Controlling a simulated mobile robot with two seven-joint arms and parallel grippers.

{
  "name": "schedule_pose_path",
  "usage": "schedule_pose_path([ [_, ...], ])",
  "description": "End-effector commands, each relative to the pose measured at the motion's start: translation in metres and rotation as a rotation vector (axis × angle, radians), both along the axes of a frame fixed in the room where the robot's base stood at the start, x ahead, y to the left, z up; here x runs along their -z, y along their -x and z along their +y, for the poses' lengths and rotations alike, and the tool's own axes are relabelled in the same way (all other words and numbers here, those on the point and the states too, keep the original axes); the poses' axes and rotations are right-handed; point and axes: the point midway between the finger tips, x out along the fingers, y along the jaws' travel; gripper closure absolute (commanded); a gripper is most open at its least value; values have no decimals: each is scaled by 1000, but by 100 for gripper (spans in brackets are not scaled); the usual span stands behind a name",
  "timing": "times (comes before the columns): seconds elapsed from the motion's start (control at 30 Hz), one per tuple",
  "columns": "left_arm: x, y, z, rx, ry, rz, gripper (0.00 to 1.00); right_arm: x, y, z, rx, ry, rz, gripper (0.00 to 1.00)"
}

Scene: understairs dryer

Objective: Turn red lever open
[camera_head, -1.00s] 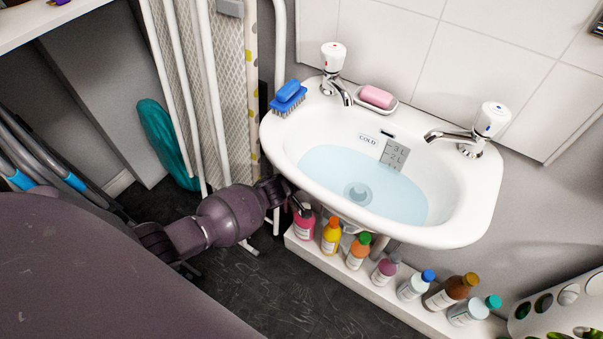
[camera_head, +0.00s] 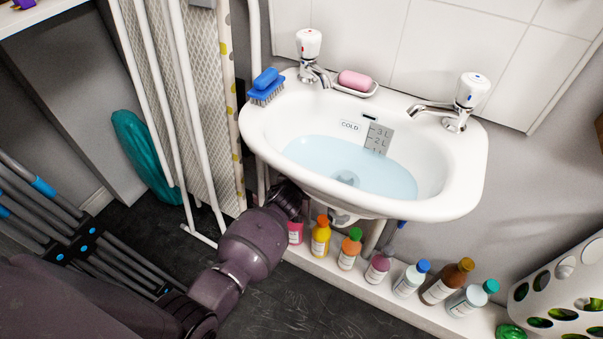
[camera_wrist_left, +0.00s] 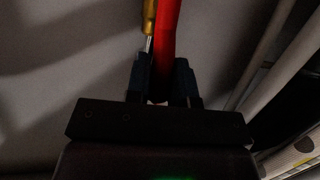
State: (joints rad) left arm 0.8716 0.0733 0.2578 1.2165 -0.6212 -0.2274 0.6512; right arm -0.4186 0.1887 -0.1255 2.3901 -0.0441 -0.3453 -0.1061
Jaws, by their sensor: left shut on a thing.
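The red lever (camera_wrist_left: 169,32) shows in the left wrist view as a red bar running up from between the fingers of my left gripper (camera_wrist_left: 161,74). The gripper is shut on it. A brass-coloured part with a thin silver rod (camera_wrist_left: 149,22) stands just left of the lever. In the head view my left gripper (camera_head: 290,198) is below the left front rim of the sink (camera_head: 452,207); the lever is hidden there. My right gripper is not in view.
Several bottles, including a yellow one (camera_head: 320,238), stand on a white ledge (camera_head: 302,259) under the sink, close to my gripper. White poles (camera_head: 196,110) stand to the left. A holed white basket (camera_head: 560,290) is at the lower right. Dark floor lies in front.

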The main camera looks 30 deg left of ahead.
Motion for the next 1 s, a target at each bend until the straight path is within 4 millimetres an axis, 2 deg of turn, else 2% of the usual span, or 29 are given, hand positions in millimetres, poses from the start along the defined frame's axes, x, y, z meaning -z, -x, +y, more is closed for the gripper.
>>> schedule_pose_path([
  [0.57, 1, 0, -2, 1, -42, 0, 100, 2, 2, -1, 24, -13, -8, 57],
  [0.6, 1, 0, -2, 1, -42, 0, 76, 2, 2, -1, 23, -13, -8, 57],
  [0.77, 0, 0, -2, 1, -40, -1, 53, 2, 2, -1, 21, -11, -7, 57],
  [1.0, 0, 0, -2, 0, -38, -1, 53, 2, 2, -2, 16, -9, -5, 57],
])
